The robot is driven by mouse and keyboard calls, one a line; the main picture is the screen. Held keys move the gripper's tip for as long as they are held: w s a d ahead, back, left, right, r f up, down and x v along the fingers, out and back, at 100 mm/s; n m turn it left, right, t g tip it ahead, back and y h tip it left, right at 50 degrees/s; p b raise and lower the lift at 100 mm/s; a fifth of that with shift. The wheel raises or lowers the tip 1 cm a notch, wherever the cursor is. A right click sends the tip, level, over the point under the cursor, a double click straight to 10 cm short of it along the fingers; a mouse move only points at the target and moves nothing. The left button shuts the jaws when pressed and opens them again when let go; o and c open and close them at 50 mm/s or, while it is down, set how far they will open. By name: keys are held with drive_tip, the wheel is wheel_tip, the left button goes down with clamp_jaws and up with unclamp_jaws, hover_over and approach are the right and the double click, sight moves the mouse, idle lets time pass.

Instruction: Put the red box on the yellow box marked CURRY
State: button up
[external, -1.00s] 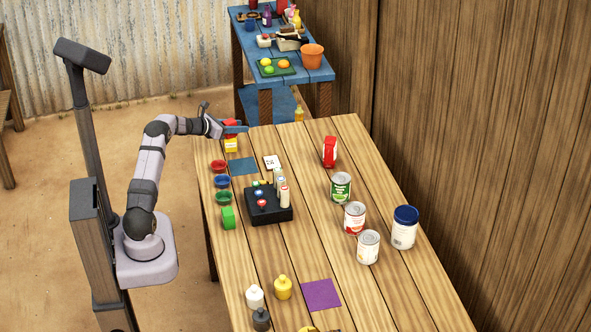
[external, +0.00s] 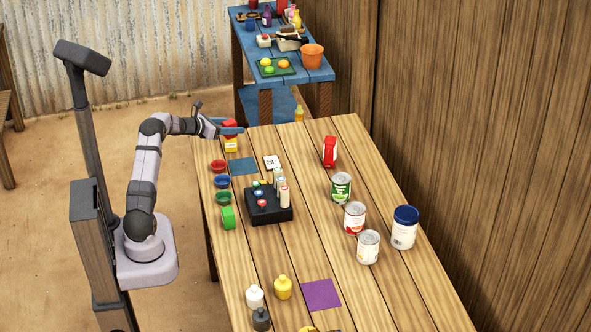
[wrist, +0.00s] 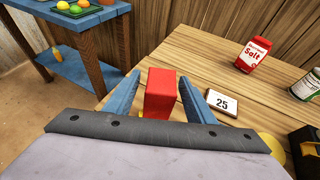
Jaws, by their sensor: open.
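The red box (external: 229,123) appears to stand upright on top of the yellow box (external: 231,145) at the far left end of the wooden table. In the wrist view the red box (wrist: 160,88) stands between the two blue fingers of my gripper (wrist: 158,82), with a visible gap on each side. My gripper (external: 232,129) is open around the red box and partly covers it in the external view. The yellow box is mostly hidden under the red box in the wrist view. Its lettering is too small to read.
A blue mat (external: 242,166), several small bowls and a black rack (external: 268,207) are nearer. Several cans stand further right. A blue table (external: 275,75) stands behind.

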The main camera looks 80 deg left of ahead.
sight(224, 126)
drive_tip(key=b+v, duration=0.1)
drive_tip(key=v, duration=0.8)
